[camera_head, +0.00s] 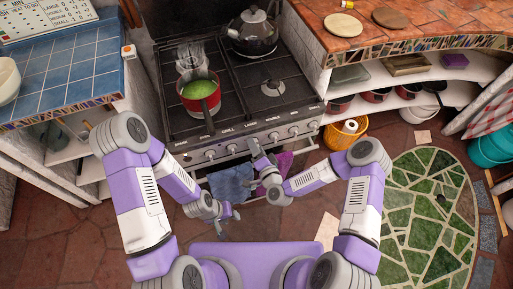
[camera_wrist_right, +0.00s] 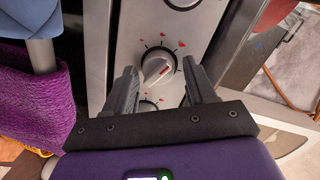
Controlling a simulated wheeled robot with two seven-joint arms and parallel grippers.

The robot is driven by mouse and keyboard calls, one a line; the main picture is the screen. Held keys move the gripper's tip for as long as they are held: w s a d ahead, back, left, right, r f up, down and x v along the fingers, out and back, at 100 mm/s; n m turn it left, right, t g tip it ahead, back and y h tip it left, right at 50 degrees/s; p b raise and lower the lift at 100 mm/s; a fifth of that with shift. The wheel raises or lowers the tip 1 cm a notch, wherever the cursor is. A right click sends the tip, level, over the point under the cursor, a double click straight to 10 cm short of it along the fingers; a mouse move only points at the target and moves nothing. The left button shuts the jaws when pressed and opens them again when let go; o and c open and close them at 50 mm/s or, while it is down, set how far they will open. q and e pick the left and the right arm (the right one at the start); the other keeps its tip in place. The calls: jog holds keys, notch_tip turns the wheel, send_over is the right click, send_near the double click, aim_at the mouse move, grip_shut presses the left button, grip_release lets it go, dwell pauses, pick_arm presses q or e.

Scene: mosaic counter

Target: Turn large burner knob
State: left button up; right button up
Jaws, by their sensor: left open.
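The stove front panel (camera_head: 222,146) carries a row of round knobs. My left gripper (camera_head: 230,214) is open and empty, lower, in front of the oven.
A red pot (camera_head: 199,103) with green contents and a kettle (camera_head: 252,38) stand on the stove. Blue (camera_head: 231,184) and purple (camera_head: 285,162) towels hang below the panel. Another knob (camera_wrist_right: 150,106) shows partly near the fingers. An orange basket (camera_head: 345,132) stands right of the stove.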

jog(key=shift+o, duration=0.5)
jog(key=shift+s, duration=0.1)
pick_arm(q)
jog(key=shift+r+p, duration=0.55)
pick_arm(e)
jog(key=v, duration=0.7)
jog(key=shift+s, duration=0.2)
jog(key=shift+d, duration=0.1)
pick_arm(q)
grip_shut()
dwell(0.6)
